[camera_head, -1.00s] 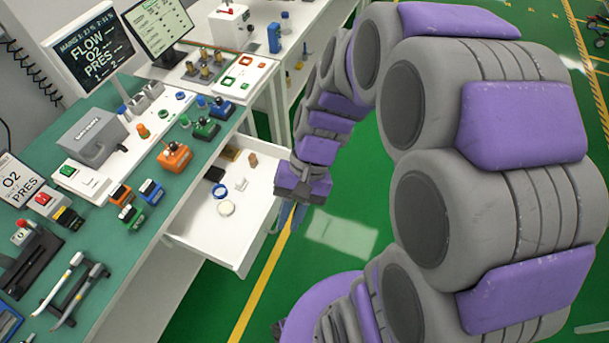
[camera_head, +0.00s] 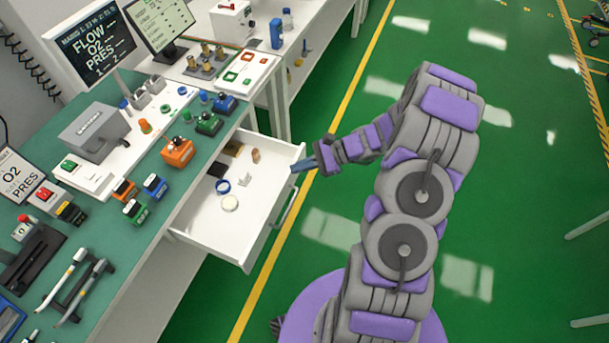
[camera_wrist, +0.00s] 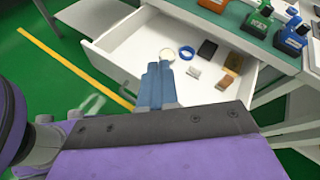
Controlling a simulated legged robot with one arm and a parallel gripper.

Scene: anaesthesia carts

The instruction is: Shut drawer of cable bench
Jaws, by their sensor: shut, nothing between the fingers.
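The white drawer (camera_head: 254,233) of the green-topped cable bench (camera_head: 102,275) stands pulled out. Inside lie a blue ring (camera_head: 223,186), a round pale disc (camera_head: 230,203), a dark item and small blocks. The drawer has a bar handle (camera_head: 284,208) on its front. My gripper (camera_head: 299,166) is shut and empty, at the far end of the drawer front, close to its top edge. In the wrist view the shut blue fingers (camera_wrist: 157,78) overlap the drawer's near wall in the picture; I cannot tell whether they touch it. The handle shows blurred at the wrist view's lower left.
On the bench are an orange box (camera_head: 177,152), a grey device (camera_head: 94,133), and several small coloured switch boxes. A monitor (camera_head: 160,27) stands behind. Green floor (camera_head: 520,200) with a yellow line is open to the right of the drawer.

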